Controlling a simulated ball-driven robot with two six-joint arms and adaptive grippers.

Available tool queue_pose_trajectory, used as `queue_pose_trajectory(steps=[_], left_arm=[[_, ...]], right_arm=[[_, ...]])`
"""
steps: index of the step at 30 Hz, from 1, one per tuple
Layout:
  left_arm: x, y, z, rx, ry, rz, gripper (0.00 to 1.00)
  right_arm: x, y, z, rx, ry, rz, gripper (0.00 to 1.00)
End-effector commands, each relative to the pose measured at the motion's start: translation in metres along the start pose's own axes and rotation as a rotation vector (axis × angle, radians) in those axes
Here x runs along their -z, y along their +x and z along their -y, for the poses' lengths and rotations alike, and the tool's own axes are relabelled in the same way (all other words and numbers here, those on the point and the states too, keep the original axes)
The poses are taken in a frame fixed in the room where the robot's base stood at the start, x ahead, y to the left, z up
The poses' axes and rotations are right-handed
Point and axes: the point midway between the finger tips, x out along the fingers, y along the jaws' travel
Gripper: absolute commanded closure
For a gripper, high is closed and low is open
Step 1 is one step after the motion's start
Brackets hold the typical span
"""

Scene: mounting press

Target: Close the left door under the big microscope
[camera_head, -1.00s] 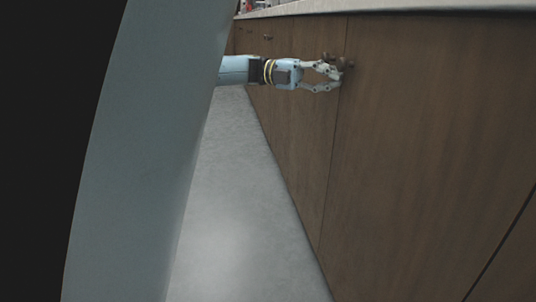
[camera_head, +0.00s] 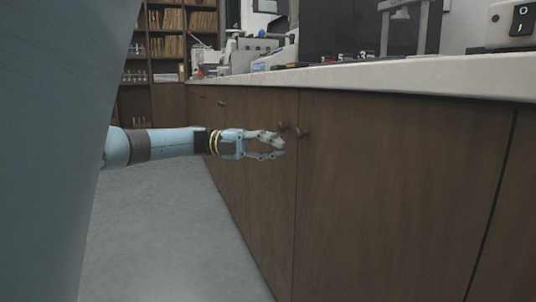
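Two brown wooden cabinet doors meet at a vertical seam under the white counter. The left door (camera_head: 268,205) looks flush with the right door (camera_head: 390,190), with no gap that I can make out. Each has a small dark round knob near the top of the seam: the left knob (camera_head: 283,127) and the right knob (camera_head: 301,133). My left gripper (camera_head: 282,149) is open and empty, its fingertips just below the left knob. Whether it touches the door is hard to tell. A grey instrument stand (camera_head: 420,30) on the counter may be part of the microscope. My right gripper is not in view.
The counter (camera_head: 400,76) overhangs the doors and carries several instruments, including a white switch box (camera_head: 512,27). Shelves (camera_head: 165,45) stand at the far back left. The grey floor (camera_head: 160,235) left of the cabinets is clear.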

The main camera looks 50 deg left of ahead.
Motion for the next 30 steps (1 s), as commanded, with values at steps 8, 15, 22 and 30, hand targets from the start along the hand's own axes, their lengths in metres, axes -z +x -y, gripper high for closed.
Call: queue_pose_trajectory(steps=[8,15,22,30], left_arm=[[-0.006,-0.045,0.0,0.0,0.0,0.004,1.0],[-0.01,-0.085,-0.002,0.0,-0.001,0.002,1.0],[-0.01,-0.099,0.0,0.001,0.001,-0.001,1.0],[-0.005,-0.102,-0.01,-0.01,-0.022,-0.002,1.0]], right_arm=[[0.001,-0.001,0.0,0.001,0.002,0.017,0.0],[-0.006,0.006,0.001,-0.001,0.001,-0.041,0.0],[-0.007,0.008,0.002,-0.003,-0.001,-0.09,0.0],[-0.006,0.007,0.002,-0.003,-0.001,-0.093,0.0]])
